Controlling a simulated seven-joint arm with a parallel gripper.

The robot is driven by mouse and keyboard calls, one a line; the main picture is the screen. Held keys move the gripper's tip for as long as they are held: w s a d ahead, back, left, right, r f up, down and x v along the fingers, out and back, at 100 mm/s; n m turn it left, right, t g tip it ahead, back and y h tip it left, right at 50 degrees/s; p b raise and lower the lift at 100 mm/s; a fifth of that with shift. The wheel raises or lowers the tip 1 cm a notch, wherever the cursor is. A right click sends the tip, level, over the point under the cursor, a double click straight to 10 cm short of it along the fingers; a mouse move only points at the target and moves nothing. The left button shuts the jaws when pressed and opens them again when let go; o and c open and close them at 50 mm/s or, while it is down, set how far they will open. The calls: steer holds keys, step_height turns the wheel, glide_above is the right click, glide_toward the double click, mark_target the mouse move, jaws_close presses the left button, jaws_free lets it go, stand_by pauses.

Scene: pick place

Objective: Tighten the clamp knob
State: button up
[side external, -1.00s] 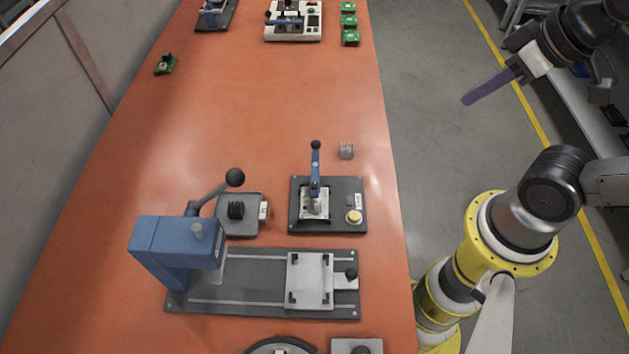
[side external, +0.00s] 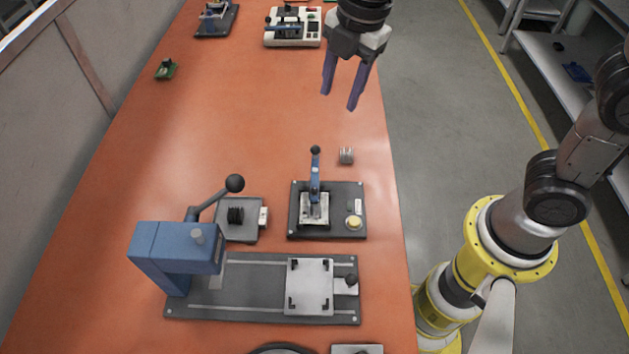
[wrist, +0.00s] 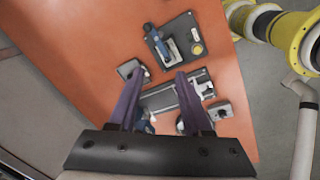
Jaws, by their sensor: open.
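A black knob (side external: 351,281) sits at the right end of the light clamp plate (side external: 309,286) on the dark rail base of the blue press (side external: 176,258). I cannot tell for sure that it is the clamp knob. A blue lever clamp (side external: 314,185) stands on a dark plate with a yellow button (side external: 354,222), and it also shows in the wrist view (wrist: 157,42). My gripper (side external: 340,101) is open and empty, high above the table's right side, its purple fingers pointing down. In the wrist view the fingers (wrist: 158,78) partly cover the press area.
A small grey block (side external: 347,156) lies behind the lever clamp. A grey fixture (side external: 239,218) stands beside the press, under its ball-ended lever (side external: 235,183). The orange table (side external: 220,120) is clear between.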

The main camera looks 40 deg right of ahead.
steer(key=n+g, duration=0.2)
glide_toward(315, 189)
steer(key=shift+h, duration=0.3)
steer(key=f, duration=0.8)
steer(key=shift+s+a, duration=0.15)
steer(key=shift+a, duration=0.15)
